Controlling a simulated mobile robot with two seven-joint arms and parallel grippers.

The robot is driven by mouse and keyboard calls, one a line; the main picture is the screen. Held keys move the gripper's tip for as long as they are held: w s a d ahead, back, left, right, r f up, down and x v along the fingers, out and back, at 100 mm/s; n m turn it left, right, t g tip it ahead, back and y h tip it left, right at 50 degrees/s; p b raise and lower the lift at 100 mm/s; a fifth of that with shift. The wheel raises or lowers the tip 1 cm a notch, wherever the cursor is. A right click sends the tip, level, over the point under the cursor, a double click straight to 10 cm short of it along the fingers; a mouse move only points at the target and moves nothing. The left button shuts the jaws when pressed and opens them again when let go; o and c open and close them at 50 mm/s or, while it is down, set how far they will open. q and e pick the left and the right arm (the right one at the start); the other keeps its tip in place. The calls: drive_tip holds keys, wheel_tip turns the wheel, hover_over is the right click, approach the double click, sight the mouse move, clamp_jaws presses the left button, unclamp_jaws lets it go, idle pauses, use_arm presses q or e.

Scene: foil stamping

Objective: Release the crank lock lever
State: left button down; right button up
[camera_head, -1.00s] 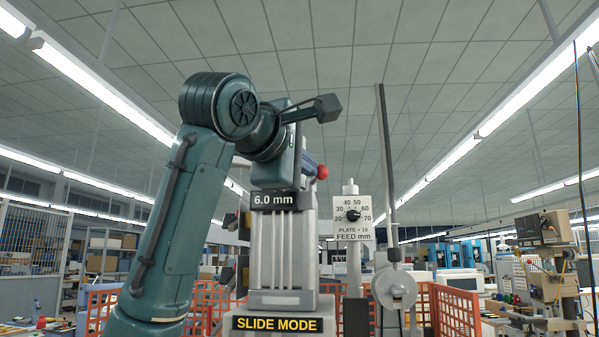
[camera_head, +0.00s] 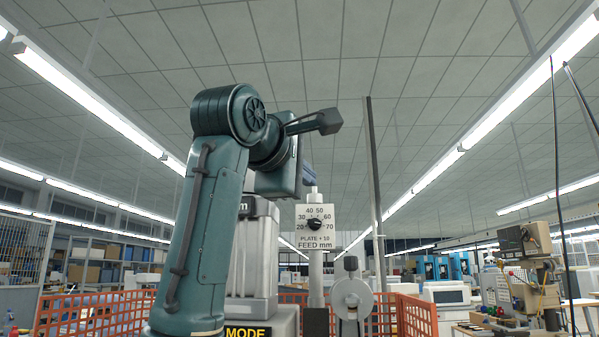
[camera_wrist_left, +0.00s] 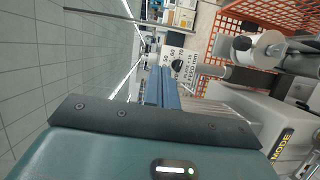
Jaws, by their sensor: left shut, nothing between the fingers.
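My left gripper (camera_head: 309,176) is at the upper right of the grey machine column (camera_head: 259,255), its blue fingers mostly hidden behind my wrist. In the left wrist view its fingers (camera_wrist_left: 158,76) are shut and empty, pointing towards the feed dial plate (camera_wrist_left: 178,68). That plate also shows in the head view (camera_head: 316,228), right of and below the gripper. A grey round crank-like wheel (camera_head: 352,299) stands right of the dial post, apart from the gripper. I cannot make out the crank lock lever; no red knob shows now. My right gripper is out of view.
A tall dark rod (camera_head: 374,190) rises beside the dial. Orange mesh fencing (camera_head: 415,316) stands behind the machine. A black label reading MODE (camera_head: 248,332) is on its front. Open air lies above and right of the dial.

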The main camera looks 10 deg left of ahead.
use_arm(q)
drive_tip(key=shift+w+d, duration=0.15)
drive_tip(key=shift+w, duration=0.05)
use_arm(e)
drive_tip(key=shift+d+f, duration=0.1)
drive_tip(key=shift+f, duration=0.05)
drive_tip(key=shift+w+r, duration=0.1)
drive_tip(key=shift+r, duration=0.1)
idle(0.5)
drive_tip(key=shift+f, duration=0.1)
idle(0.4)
